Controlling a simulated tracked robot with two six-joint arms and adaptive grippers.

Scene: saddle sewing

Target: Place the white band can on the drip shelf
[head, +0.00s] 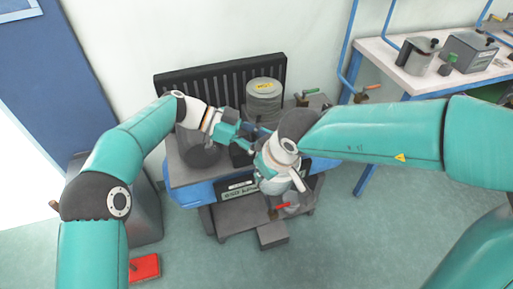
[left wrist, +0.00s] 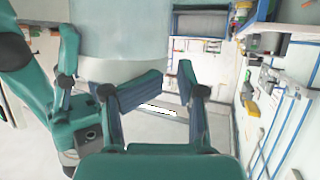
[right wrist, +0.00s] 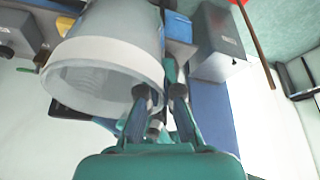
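The white band can (right wrist: 105,55) is a large grey can with a broad white band near its open rim. It fills the upper left of the right wrist view. My right gripper (right wrist: 160,92) appears shut on its rim, with fingers close together at the can's edge. In the head view my right gripper (head: 275,165) is at the front of the cart, with the can (head: 272,186) partly hidden beneath it. A low grey shelf (head: 238,227), probably the drip shelf, juts out below. My left gripper (left wrist: 155,85) is open and empty; in the head view it (head: 238,137) points toward the right one.
A ribbed grey can (head: 263,97) with a yellow label stands on the blue cart (head: 187,195). A red-handled tap (head: 280,209) is by the low shelf. A grey block (head: 272,235) sits in front. A side table (head: 388,57) holds metal containers. A red item (head: 145,268) lies lower left.

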